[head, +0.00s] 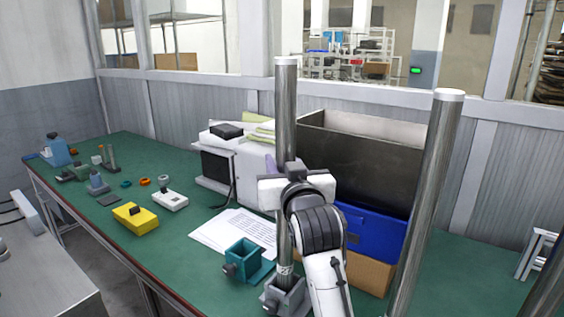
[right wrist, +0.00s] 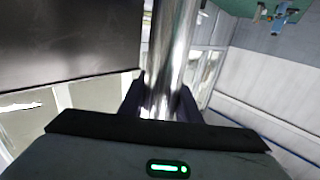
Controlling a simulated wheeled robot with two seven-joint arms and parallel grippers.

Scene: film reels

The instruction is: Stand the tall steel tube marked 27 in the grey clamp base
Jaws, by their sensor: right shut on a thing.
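A tall steel tube (head: 285,115) with a pale top cap stands upright in the head view. My right gripper (head: 284,188) is shut on it around mid-height; the tube also runs between the dark fingers (right wrist: 162,98) in the right wrist view (right wrist: 172,45). The tube's lower end meets the grey clamp base (head: 287,299) at the bench's front; I cannot tell how deep it sits. A light band with marks shows near its lower end, too small to read. My left gripper is not in view.
A teal clamp base (head: 243,258) stands just left of the grey one. Another tall steel tube (head: 428,185) rises at the right. A dark bin (head: 365,160) and blue crate (head: 370,235) stand behind my arm. Papers (head: 225,232) and a yellow block (head: 135,218) lie left.

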